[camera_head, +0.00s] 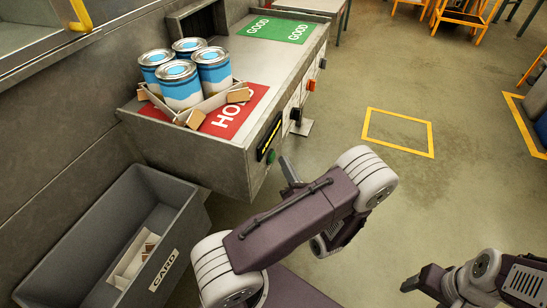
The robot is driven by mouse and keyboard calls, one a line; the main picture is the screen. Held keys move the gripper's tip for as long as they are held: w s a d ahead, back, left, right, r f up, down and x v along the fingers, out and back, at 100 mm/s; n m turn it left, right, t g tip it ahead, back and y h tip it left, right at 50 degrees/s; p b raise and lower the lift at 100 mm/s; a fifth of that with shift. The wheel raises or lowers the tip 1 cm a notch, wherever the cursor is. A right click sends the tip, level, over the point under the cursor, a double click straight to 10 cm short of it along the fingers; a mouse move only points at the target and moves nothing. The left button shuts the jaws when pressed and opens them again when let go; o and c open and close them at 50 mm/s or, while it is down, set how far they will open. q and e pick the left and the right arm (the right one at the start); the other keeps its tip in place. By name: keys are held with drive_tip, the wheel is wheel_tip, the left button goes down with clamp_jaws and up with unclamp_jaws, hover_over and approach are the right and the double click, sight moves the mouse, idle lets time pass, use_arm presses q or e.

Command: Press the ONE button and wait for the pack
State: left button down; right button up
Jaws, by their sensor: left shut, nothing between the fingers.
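A green button (270,156) sits on the front face of the metal bench, beside a dark panel with a yellow strip (268,137). Its label is too small to read. My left gripper (287,168) is shut and empty, a little to the right of the green button; whether it touches the bench I cannot tell. A pack of several blue and white cans (212,78) stands upright in an open cardboard tray on the red mat (232,116), whose lettering is partly covered. My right gripper (409,284) is at the lower right, clear of the bench; its opening is unclear.
The metal bench (262,73) also bears a green GOOD mat (277,29). More controls, black (295,115) and orange (311,85), line its front. A grey CARD bin (80,236) holding card pieces stands lower left. Floor to the right is open, with a yellow outlined square (398,148).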

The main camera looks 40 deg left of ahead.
use_arm(q)
drive_tip(key=shift+a, duration=0.15)
idle(0.4)
drive_tip(key=shift+s+a, duration=0.1)
drive_tip(key=shift+a, duration=0.15)
